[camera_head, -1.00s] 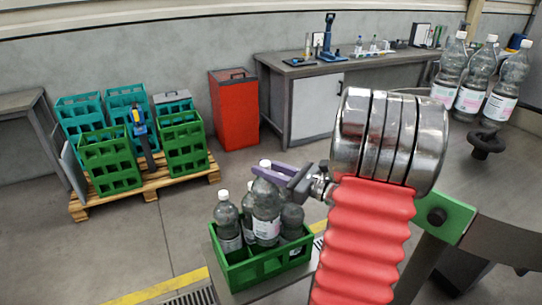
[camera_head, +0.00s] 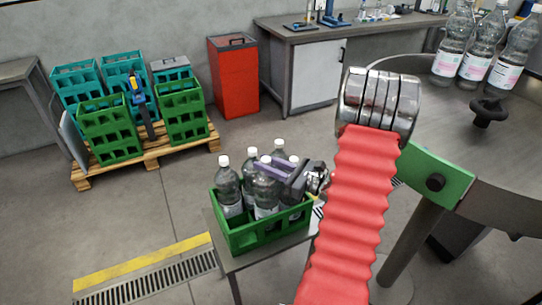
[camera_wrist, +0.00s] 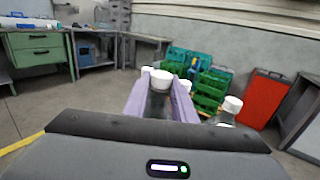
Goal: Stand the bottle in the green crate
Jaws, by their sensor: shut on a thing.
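The green crate (camera_head: 262,237) stands on a small table in the head view, with several clear bottles in it. My gripper (camera_head: 268,170) reaches in from the right above the crate. Its purple fingers are shut around the neck of a white-capped bottle (camera_head: 265,192). This bottle is upright among the others, its lower part hidden behind the crate's front wall, so I cannot tell whether it touches the bottom. In the wrist view, the held bottle (camera_wrist: 159,100) is between the fingers. A neighbouring bottle (camera_head: 228,187) stands at the crate's left.
Other bottle caps (camera_wrist: 232,103) show close around the fingers. Several bottles (camera_head: 485,50) stand on the round table at the upper right. A pallet (camera_head: 160,155) of green and teal crates and a red bin (camera_head: 233,78) stand farther back. Floor left of the small table is clear.

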